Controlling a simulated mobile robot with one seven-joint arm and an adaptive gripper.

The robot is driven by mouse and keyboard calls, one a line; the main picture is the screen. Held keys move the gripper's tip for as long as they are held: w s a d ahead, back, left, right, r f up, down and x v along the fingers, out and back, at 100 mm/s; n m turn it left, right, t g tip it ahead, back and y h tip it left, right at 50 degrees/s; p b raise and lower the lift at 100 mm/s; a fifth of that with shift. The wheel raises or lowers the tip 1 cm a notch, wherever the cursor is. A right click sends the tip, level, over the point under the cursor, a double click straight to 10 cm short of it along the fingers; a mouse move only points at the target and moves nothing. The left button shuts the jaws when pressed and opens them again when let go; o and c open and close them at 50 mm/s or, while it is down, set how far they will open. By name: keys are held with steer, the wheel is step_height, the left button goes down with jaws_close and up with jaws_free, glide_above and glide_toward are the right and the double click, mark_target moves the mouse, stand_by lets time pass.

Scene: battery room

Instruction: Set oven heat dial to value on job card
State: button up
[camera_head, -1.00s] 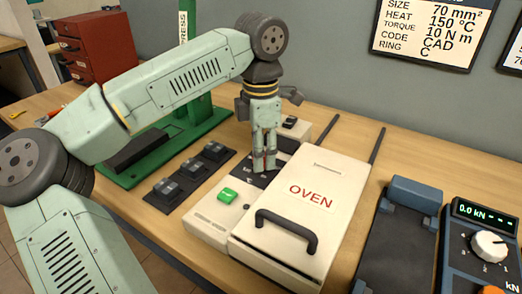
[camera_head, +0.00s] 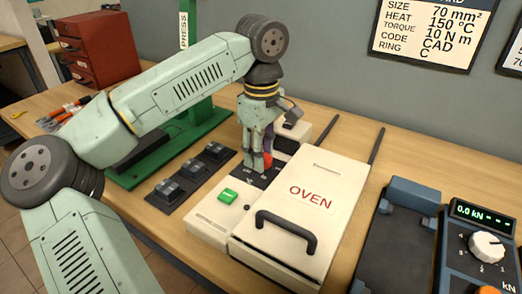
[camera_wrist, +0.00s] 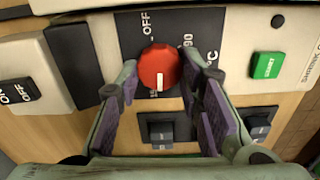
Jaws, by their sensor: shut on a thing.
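The oven (camera_head: 330,180) is a cream box with a red "OVEN" label, with its control strip along its left side. The red heat dial (camera_wrist: 160,68) sits on a dark panel (camera_wrist: 197,30) marked OFF, 90 and °C. Its white pointer faces the bottom of the wrist view, by a partly hidden number starting "15". My gripper (camera_wrist: 163,78) is closed around the dial, one finger on each side. In the head view my gripper (camera_head: 257,165) stands over the panel, partly hiding the dial. The job card (camera_head: 430,32) on the wall reads HEAT 150 °C.
A green button (camera_head: 228,196) is on the strip in front of the dial. Dark blocks on a plate (camera_head: 190,175) lie left of the oven. A green press (camera_head: 165,145) stands behind. A kN meter (camera_head: 485,245) is at the right. A red drawer cabinet (camera_head: 93,48) is at the back left.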

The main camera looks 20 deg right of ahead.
steer(key=shift+m, duration=1.1)
steer(key=o, duration=1.2)
steer(key=shift+c, duration=0.2)
steer(key=shift+r, duration=0.1)
step_height(320, 180, up, 12)
